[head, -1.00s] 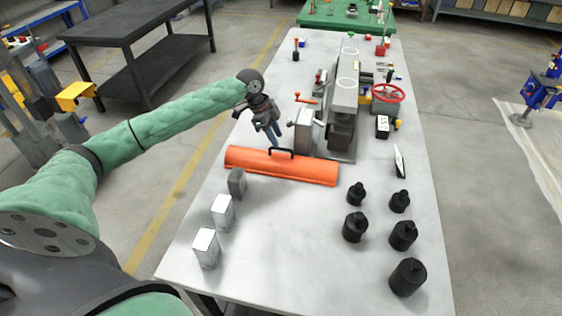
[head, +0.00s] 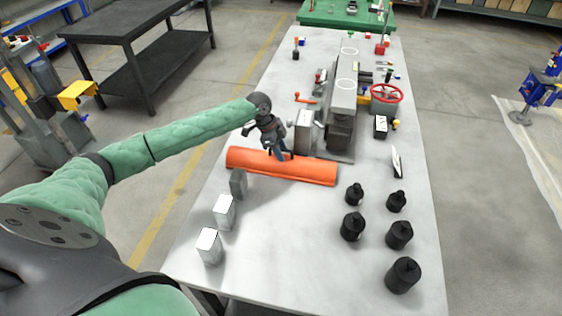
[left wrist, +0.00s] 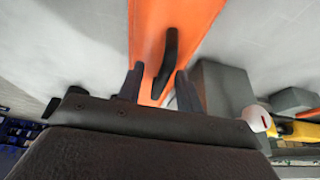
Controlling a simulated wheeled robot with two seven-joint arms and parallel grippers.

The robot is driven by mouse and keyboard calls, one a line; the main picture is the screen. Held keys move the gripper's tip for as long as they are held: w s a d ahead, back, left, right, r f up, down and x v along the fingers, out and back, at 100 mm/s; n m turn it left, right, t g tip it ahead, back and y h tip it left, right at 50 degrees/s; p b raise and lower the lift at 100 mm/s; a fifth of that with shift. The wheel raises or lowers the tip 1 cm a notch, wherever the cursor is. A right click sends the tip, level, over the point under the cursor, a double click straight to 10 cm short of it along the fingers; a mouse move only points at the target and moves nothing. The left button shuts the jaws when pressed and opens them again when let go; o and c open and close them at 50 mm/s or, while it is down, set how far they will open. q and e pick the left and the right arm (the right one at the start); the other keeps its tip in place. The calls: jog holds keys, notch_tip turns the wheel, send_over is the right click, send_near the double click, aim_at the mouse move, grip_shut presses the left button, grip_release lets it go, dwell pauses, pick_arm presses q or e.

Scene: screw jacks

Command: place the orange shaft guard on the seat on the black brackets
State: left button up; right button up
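The orange shaft guard (head: 310,173) lies on the white table in front of the grey machine. Its black handle (left wrist: 168,55) stands up in the left wrist view; in the head view my gripper hides it. My left gripper (head: 281,156) is at the guard's handle. In the left wrist view its two fingers (left wrist: 160,88) are apart, with the handle between them or just beyond; I see no contact. Dark parts (head: 338,138) sit on the machine's near side, but I cannot make out which are the black brackets or the seat. My right gripper is not in view.
The grey machine (head: 345,95) stands behind the guard, close to my gripper. Several black cylinders (head: 399,235) stand at the right. Grey and white blocks (head: 224,211) stand at the left front. A red handwheel (head: 386,93) is at the machine's right. The table's front middle is clear.

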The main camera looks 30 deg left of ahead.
pick_arm(q)
jog(key=shift+c, duration=0.5)
grip_shut()
jog(key=shift+r, duration=0.1)
dwell(0.8)
